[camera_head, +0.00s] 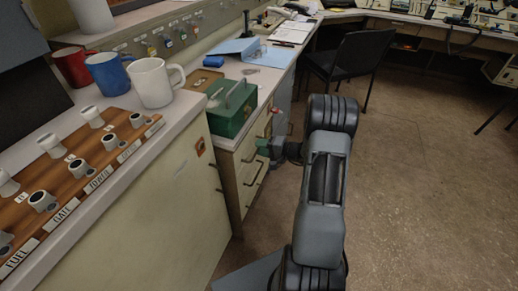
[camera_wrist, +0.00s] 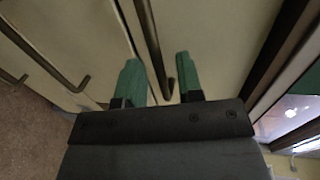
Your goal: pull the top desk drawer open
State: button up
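The top desk drawer (camera_head: 246,150) is a cream front below the desk top. It also shows in the wrist view as the pale panel (camera_wrist: 222,45) with a dark bar handle (camera_wrist: 152,45). The drawer looks shut. My gripper (camera_wrist: 158,82) has two green fingers set apart, and the handle's bar runs between them, closer to the right finger. I cannot tell whether either finger touches it. In the head view my gripper (camera_head: 267,148) is at the drawer front, partly hidden by my wrist.
A lower drawer handle (camera_wrist: 48,58) is on the left in the wrist view. A green box (camera_head: 232,108) stands on the desk above the drawers. A cabinet (camera_head: 180,205) stands nearer, at left. A black chair (camera_head: 360,55) is beyond. The floor (camera_head: 420,190) at right is clear.

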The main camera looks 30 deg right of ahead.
jog(key=shift+w+a+f, duration=0.1)
jog(key=shift+w+a, duration=0.35)
grip_shut()
dwell(0.4)
